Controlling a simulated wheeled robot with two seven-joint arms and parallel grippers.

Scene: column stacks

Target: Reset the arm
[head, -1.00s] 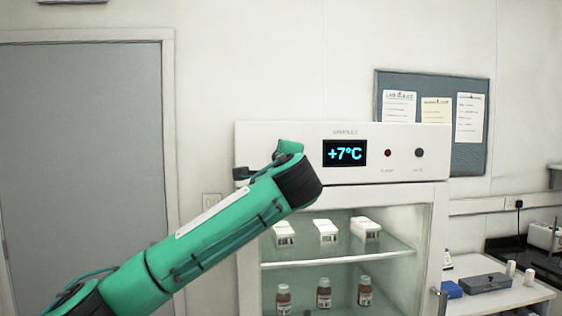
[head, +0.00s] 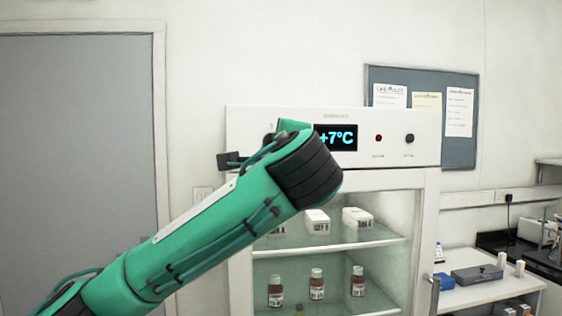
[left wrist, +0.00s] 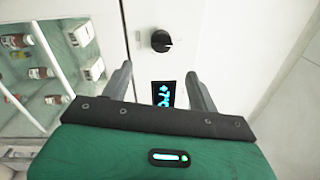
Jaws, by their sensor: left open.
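My left arm is green with black joints and comes in from the left in the head view, raised in front of the fridge (head: 380,120). The fridge's blue-lit display (left wrist: 165,93) and a black knob (left wrist: 161,41) show beyond the fingers. My right gripper is in neither view.
The fridge display (head: 336,138) reads +7°C. Behind the glass, white boxes (head: 357,219) stand on the upper shelf and red-brown bottles (head: 316,284) below. A side table (head: 490,292) with a grey case (head: 477,274) is at right. A grey door (head: 80,150) is at left.

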